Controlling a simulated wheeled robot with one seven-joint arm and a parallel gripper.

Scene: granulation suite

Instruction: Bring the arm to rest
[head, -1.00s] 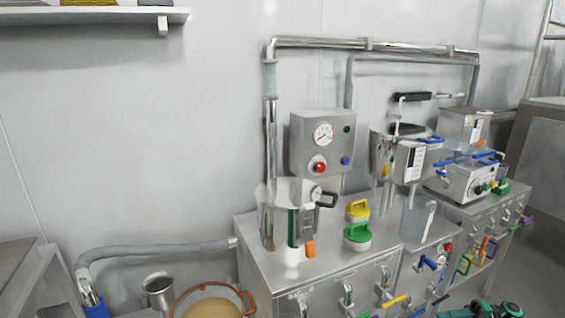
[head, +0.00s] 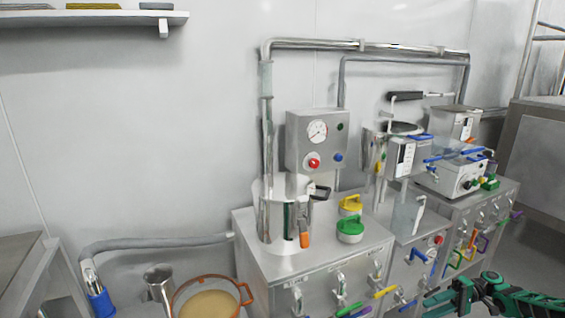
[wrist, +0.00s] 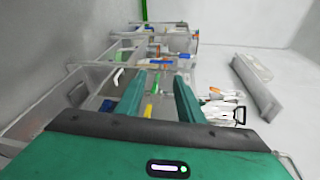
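My gripper (head: 450,299) is green and black and shows at the lower right of the head view, in front of the steel cabinets. In the wrist view my gripper (wrist: 160,92) points down the room, its two green fingers standing apart with a gap between them. Nothing is held between the fingers. Whether the fingers touch anything does not show, but they look clear of the cabinets.
Coloured handles stick out of the cabinet fronts near my arm. An orange-rimmed pan (head: 246,293) stands lower left. A wall shelf (head: 95,17) is upper left.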

